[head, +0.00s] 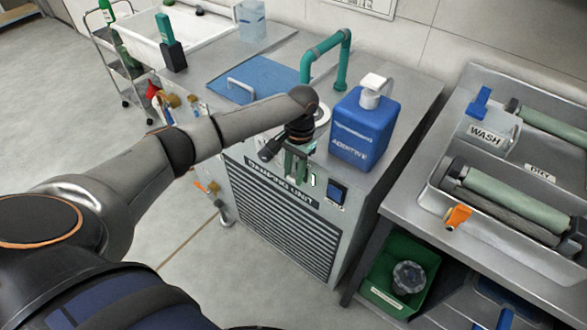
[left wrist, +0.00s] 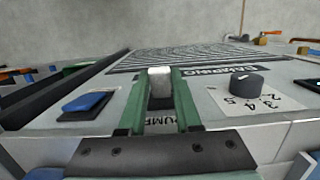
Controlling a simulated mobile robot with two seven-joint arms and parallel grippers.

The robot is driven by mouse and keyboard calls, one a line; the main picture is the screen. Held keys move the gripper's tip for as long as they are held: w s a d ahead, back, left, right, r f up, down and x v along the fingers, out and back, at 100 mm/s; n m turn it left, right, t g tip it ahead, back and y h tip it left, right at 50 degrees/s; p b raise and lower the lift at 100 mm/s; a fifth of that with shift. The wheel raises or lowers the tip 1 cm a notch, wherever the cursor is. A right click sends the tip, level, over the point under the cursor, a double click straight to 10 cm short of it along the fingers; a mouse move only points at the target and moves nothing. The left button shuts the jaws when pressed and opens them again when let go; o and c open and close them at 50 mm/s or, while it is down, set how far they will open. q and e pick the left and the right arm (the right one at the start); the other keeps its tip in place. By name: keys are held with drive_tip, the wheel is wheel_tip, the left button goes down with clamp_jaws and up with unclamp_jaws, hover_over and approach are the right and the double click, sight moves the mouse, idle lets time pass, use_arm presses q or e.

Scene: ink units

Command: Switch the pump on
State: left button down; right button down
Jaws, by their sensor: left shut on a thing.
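The damping unit (head: 285,220) is a grey metal cabinet with a louvred front and a name strip. My left gripper (head: 297,168) is at the upper part of its front, pointing down. In the left wrist view its two green fingers (left wrist: 160,80) are on either side of a pale switch lever (left wrist: 160,90) and are shut on it. A partly covered label reading "PUMP" (left wrist: 188,147) shows behind the fingers. The lever is hidden in the head view, and I cannot tell its set position. My right gripper is in neither view.
A blue rocker switch (left wrist: 88,104) and a black numbered dial (left wrist: 247,85) flank the lever. A blue additive jug (head: 365,128) and a teal pipe (head: 325,48) stand on top. A counter with a roller tray (head: 433,205) is at the right.

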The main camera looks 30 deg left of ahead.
use_arm(q)
drive_tip(key=shift+r, duration=0.1)
drive_tip(key=c, duration=0.6)
unclamp_jaws()
wheel_tip(320, 180, up, 12)
drive_tip(key=w, duration=0.1)
drive_tip(key=shift+w+r+p, duration=0.15)
drive_tip(key=shift+w+p, duration=0.15)
drive_tip(key=shift+w, duration=0.05)
